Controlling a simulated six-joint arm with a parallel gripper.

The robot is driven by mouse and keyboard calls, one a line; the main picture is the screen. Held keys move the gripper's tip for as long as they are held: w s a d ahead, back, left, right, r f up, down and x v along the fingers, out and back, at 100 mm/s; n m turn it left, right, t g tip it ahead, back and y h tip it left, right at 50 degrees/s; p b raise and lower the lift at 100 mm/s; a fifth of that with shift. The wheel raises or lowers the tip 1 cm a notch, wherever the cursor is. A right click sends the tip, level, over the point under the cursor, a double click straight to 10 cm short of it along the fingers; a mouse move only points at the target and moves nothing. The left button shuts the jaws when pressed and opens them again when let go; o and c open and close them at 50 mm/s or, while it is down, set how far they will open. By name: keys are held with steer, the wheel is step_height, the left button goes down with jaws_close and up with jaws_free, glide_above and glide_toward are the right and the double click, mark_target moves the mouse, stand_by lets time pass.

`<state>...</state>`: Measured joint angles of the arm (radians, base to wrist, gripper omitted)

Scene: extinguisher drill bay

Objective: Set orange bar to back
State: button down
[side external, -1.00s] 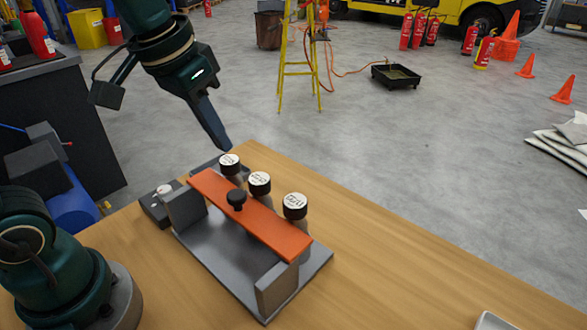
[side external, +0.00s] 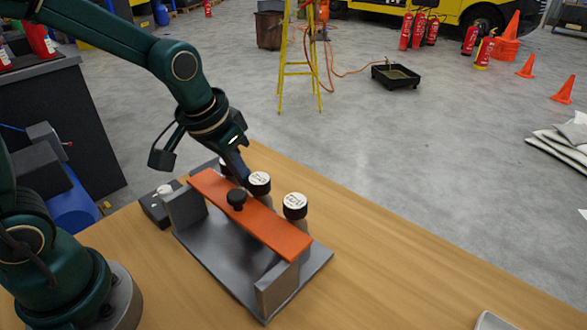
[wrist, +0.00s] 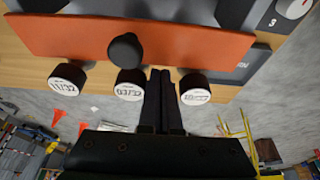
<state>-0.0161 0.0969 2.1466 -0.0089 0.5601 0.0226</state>
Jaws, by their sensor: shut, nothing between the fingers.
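The orange bar (side external: 270,226) lies across the top of a grey metal stand (side external: 220,262), with a black knob (side external: 236,199) on it. The bar also shows in the wrist view (wrist: 190,42), its knob (wrist: 125,47) near the middle. Several capped bottles stand along the bar's far side; two caps (side external: 259,183) (side external: 295,205) show clearly in the side view, and the third is mostly behind my gripper. My gripper (side external: 243,180) is shut and empty, beside the bar's far edge. In the wrist view its fingers (wrist: 160,75) point between the middle and right caps (wrist: 195,88).
A dark box with a round dial (side external: 160,205) sits at the stand's left end. The wooden table (side external: 400,280) is clear to the right, apart from a pale tray (side external: 492,321) at the front edge. The ladder and extinguishers are far off on the floor.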

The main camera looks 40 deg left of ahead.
mark_target(227, 185)
steer(key=shift+s, duration=1.6)
steer(key=v, duration=1)
steer(key=s+f+t, duration=0.1)
steer(key=s+f, duration=0.2)
steer(key=s, duration=0.3)
steer(key=shift+d+t, duration=0.15)
steer(key=shift+t, duration=0.25)
